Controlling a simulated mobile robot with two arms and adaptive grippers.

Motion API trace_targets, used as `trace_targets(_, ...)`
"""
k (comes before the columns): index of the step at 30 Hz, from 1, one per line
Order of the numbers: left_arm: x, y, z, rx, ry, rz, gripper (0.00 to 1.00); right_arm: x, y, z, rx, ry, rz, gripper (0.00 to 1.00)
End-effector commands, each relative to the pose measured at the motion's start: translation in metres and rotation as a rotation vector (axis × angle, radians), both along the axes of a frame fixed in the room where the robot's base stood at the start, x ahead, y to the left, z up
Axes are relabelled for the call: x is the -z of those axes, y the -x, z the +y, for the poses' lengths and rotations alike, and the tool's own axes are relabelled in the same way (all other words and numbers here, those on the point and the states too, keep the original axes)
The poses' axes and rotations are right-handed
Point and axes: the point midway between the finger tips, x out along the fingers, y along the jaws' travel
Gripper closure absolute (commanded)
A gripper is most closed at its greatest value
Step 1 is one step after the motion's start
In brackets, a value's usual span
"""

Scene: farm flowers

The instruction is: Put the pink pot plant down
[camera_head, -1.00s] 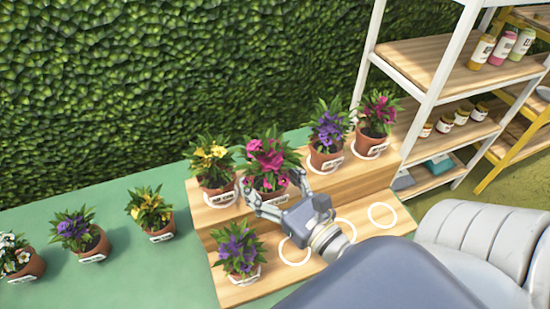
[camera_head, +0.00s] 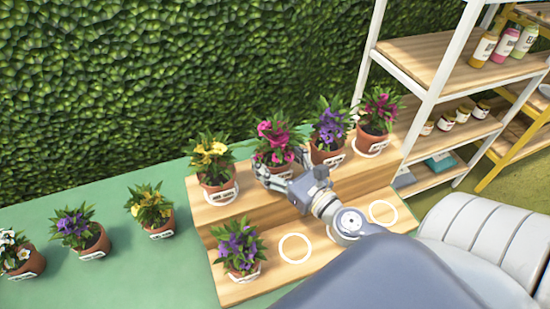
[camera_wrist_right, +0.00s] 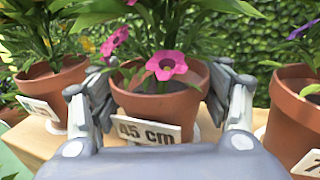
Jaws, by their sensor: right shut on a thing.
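The pink pot plant (camera_head: 277,142) is at the upper step of the wooden stand, between the yellow and a purple plant. My right gripper (camera_head: 280,172) is shut around its terracotta pot from the front. In the right wrist view, the pot (camera_wrist_right: 150,106) with its "45 cm" label is between the fingers. It looks upright. I cannot tell whether its base touches the step, because the gripper hides it in the head view. My left gripper is not in view.
On the upper step (camera_head: 354,181) stand a yellow plant (camera_head: 212,160), a purple plant (camera_head: 330,130) and another pink plant (camera_head: 378,110), close on both sides. A purple plant (camera_head: 238,246) stands on the lower step, where white rings (camera_head: 295,235) are empty. A shelf rack (camera_head: 430,60) stands right.

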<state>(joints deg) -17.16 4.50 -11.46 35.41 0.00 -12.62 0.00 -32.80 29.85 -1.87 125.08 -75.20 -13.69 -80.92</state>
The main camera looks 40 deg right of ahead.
Motion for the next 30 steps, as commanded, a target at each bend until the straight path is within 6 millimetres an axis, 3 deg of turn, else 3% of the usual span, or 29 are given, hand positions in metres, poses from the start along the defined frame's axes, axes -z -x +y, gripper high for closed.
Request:
trace_targets(5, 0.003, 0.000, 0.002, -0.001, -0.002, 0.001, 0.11, 0.002, 0.000, 0.000, 0.000, 0.001, -0.003, 0.67)
trace_targets(6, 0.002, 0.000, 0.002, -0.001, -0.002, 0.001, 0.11, 0.002, 0.000, 0.000, 0.000, 0.000, 0.000, 0.23)
trace_targets(8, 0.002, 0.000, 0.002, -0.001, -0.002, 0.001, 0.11, 0.002, 0.000, 0.000, 0.000, 0.000, 0.000, 0.09)
trace_targets(23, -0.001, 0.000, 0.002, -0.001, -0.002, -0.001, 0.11, -0.001, 0.001, 0.000, 0.000, 0.000, 0.001, 0.09)
trace_targets(30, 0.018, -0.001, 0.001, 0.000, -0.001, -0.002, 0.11, 0.005, 0.028, -0.002, 0.001, 0.000, 0.003, 0.09)
